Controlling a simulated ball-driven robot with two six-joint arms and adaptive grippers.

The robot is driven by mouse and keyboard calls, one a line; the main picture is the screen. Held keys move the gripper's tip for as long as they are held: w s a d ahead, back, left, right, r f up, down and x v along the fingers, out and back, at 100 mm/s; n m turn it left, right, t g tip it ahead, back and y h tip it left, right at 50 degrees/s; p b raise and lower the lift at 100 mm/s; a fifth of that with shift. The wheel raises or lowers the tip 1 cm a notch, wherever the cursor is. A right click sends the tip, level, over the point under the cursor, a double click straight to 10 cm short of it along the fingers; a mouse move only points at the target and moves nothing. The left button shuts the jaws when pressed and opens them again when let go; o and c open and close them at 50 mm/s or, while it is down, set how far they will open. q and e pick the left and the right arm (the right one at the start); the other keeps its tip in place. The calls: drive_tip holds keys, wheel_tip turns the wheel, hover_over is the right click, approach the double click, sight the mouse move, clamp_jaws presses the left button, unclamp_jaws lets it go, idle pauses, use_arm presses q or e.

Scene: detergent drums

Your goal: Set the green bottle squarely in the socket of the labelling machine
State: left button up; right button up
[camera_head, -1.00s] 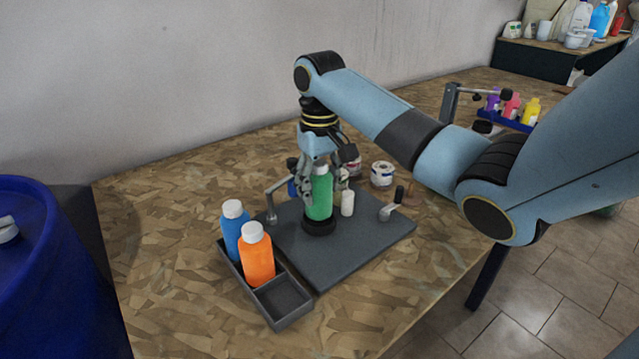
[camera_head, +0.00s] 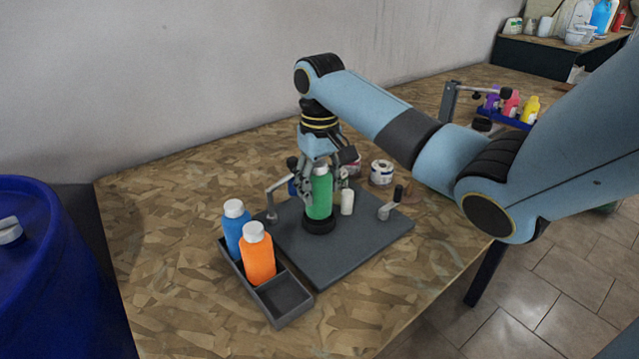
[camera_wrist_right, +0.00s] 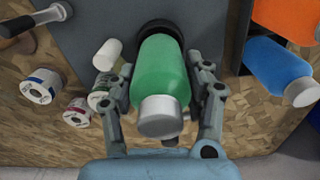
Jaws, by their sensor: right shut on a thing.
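The green bottle (camera_head: 319,195) with a white cap stands about upright on the grey labelling machine plate (camera_head: 345,255). Its base is at the black ring socket (camera_head: 319,226); whether it is fully seated I cannot tell. My right gripper (camera_head: 322,188) comes down from above and is shut on the green bottle. In the right wrist view the green bottle (camera_wrist_right: 160,75) lies between the two fingers (camera_wrist_right: 163,90), its cap towards the camera and its base at the dark socket (camera_wrist_right: 162,29). My left gripper is not in view.
A grey tray (camera_head: 283,300) in front holds a blue bottle (camera_head: 235,225) and an orange bottle (camera_head: 257,258); one compartment is empty. A white roller (camera_head: 347,202) and lever handles (camera_head: 392,205) stand on the plate. Small label rolls (camera_head: 382,172) lie behind. A blue drum (camera_head: 50,270) is at left.

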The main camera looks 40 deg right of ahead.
sight(320, 164)
drive_tip(key=shift+f+p, duration=0.3)
drive_tip(key=shift+f, duration=0.8)
idle(0.5)
drive_tip(key=o, duration=1.8)
drive_tip(key=shift+r, duration=0.1)
wheel_tip(320, 164, up, 8)
drive_tip(key=p, duration=0.9)
drive_tip(key=shift+f, duration=0.35)
